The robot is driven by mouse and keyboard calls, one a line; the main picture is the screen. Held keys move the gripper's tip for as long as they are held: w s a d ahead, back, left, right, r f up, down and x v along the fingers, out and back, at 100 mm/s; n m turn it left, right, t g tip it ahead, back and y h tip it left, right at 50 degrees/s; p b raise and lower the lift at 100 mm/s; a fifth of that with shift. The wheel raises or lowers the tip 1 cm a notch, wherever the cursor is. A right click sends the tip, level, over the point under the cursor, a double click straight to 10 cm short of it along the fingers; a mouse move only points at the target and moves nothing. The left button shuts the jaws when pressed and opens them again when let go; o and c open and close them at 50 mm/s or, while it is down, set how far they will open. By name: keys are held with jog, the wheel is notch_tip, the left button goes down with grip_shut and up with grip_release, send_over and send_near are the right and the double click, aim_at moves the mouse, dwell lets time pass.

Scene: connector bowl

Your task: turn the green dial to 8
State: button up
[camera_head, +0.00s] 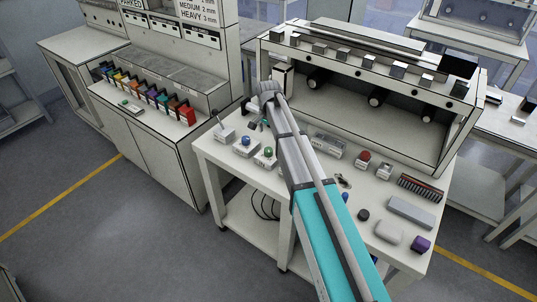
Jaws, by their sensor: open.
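The green dial (268,152) sits on a small light box near the left front edge of the white workbench (230,165). Its pointer and numbers are too small to read. A similar box with a blue dial (246,141) stands just left of it. My arm reaches from the lower right over the bench and bends down past its wrist. My gripper (253,125) is small and dark, partly hidden by the arm, a little behind the two dials. It is open and appears apart from the green dial. Nothing is visibly held.
A switch box (224,133) stands left of the dials. A large open-fronted cabinet (448,125) blocks the back.

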aim_at(268, 150)
jog(key=shift+f+b, duration=4.5)
jog(key=shift+f, duration=0.25)
jog(key=c, duration=1.1)
jog(key=shift+c, duration=0.2)
jog(key=shift+n, duration=0.5)
jog(key=n, duration=0.9)
jog(key=shift+n, duration=0.4)
